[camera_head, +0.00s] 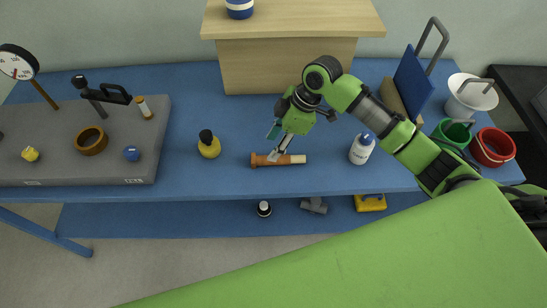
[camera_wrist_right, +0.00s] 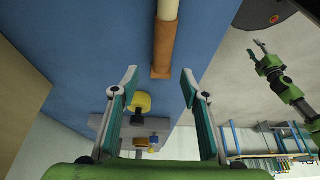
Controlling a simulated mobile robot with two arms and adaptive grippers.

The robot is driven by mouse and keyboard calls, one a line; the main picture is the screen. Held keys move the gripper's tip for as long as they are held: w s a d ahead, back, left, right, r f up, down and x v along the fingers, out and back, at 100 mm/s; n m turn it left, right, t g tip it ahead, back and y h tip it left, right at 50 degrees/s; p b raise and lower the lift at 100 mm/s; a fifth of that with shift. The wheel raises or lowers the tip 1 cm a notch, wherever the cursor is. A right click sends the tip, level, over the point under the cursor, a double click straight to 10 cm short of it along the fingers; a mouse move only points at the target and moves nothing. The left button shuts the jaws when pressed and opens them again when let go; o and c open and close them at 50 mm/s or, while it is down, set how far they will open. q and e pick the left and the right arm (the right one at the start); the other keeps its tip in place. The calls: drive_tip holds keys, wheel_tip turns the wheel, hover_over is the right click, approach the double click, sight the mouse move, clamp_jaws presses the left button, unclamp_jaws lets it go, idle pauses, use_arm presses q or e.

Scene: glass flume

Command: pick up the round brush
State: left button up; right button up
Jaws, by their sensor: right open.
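The likely round brush is a brown cylinder with a cream end (camera_head: 291,159), lying on its side near the front edge of the blue bench; no bristles can be made out. It also shows in the right wrist view (camera_wrist_right: 163,48), ahead of and between the spread fingers. My right gripper (camera_head: 277,153) is right over it in the head view, its fingertips overlapping the brown part. In the wrist view the right gripper (camera_wrist_right: 160,82) is open and empty. My left gripper (camera_wrist_right: 260,46) appears small at the upper right of the wrist view, its opening unclear.
A yellow bottle (camera_head: 209,148) stands left of the cylinder and a white bottle (camera_head: 361,149) right of it. A grey platform (camera_head: 60,165) fills the left of the blue bench (camera_head: 235,185). A wooden box (camera_head: 290,68) is behind; green (camera_head: 452,131) and red (camera_head: 492,148) buckets stand right.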

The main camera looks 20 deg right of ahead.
sight(285, 159)
drive_tip(key=shift+a+f, duration=0.2)
drive_tip(key=shift+f, duration=0.35)
drive_tip(key=shift+a+f+p, duration=0.15)
drive_tip(key=shift+f+p, duration=0.15)
drive_tip(key=shift+f, duration=0.05)
drive_tip(key=p+x, duration=0.1)
drive_tip(key=x, duration=0.2)
drive_tip(key=shift+s+f, duration=0.15)
drive_tip(key=shift+f, duration=0.65)
clamp_jaws()
